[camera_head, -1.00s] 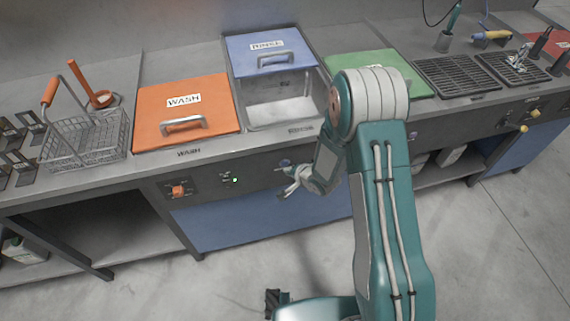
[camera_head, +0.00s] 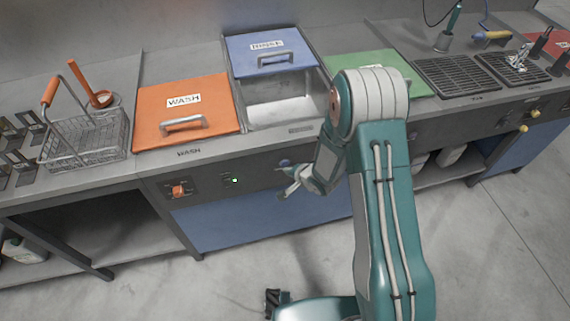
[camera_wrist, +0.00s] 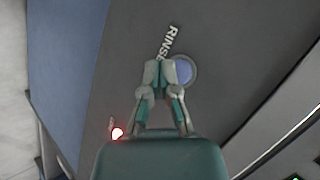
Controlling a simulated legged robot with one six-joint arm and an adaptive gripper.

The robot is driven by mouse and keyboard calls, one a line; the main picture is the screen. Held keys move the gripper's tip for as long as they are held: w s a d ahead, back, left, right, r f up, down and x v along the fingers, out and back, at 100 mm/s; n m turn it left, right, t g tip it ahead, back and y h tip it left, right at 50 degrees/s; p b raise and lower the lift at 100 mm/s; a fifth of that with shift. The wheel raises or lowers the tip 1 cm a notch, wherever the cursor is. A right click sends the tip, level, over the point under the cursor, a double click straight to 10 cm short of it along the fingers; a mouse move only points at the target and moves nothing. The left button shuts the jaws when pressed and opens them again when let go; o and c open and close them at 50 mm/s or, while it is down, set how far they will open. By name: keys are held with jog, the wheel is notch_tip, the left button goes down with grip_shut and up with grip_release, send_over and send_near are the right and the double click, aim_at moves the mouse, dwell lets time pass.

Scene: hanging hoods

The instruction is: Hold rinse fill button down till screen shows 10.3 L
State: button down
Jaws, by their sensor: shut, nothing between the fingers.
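The rinse fill button looks like a round blue button (camera_wrist: 184,70) in a grey ring, beside a white label (camera_wrist: 167,43) starting "RINS" in the wrist view. My gripper (camera_wrist: 165,66) is shut and empty, its fingertips at the button's left edge and partly over its ring; I cannot tell whether they press it. In the head view my gripper (camera_head: 284,182) is at the front panel, just below the bluish button (camera_head: 284,163). The rinse basin (camera_head: 282,112) is open below its blue lid (camera_head: 268,50); its water level is unclear. No readable litre screen shows.
A red light (camera_wrist: 117,133) glows on the panel in the wrist view. The orange wash lid (camera_head: 210,115) is closed. A wire basket (camera_head: 84,142) stands at the left.

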jog(key=shift+w, duration=0.15)
jog(key=shift+w+a+r, duration=0.1)
jog(key=shift+w, duration=0.1)
dwell(0.3)
jog(key=shift+w+a, duration=0.1)
jog(key=shift+w, duration=0.3)
dwell(7.0)
